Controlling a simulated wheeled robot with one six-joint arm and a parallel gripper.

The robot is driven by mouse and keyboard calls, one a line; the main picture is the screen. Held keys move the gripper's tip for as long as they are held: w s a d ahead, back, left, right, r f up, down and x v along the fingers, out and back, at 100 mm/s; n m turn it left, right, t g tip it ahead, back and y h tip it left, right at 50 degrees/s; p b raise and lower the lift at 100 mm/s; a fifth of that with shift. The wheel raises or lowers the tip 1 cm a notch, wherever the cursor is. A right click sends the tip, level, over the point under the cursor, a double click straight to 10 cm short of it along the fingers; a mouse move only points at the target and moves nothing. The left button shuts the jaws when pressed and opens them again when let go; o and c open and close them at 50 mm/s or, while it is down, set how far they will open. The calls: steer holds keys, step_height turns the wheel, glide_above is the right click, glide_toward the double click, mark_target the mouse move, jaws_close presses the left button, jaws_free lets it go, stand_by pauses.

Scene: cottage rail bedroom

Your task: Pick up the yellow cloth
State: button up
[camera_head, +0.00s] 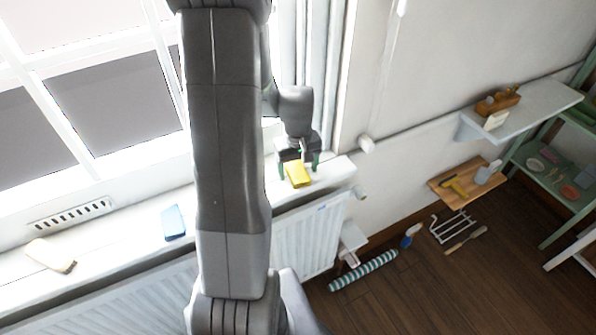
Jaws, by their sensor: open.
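The yellow cloth (299,175) lies on the right end of the white window sill (335,171), above the radiator. It looks like a small folded block. My gripper (299,164) is right over it, pointing down, with its green-tipped fingers apart on either side of the cloth. The jaws are open. I cannot tell whether the fingers touch the cloth. My arm hides the middle of the sill.
A blue item (173,222) and a cream brush-like item (50,255) lie on the sill to the left. The window stands close behind the arm. A wall shelf (540,106), a low wooden board (460,186) and a striped roll (363,271) are to the right.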

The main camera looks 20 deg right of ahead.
mark_target(298, 169)
steer(key=c, duration=1.1)
steer(key=shift+c, duration=0.2)
steer(key=shift+r, duration=0.1)
step_height(298, 169, up, 10)
steer(key=shift+b, duration=0.35)
steer(key=o, duration=0.5)
steer(key=c, duration=0.3)
steer(key=shift+c, duration=0.2)
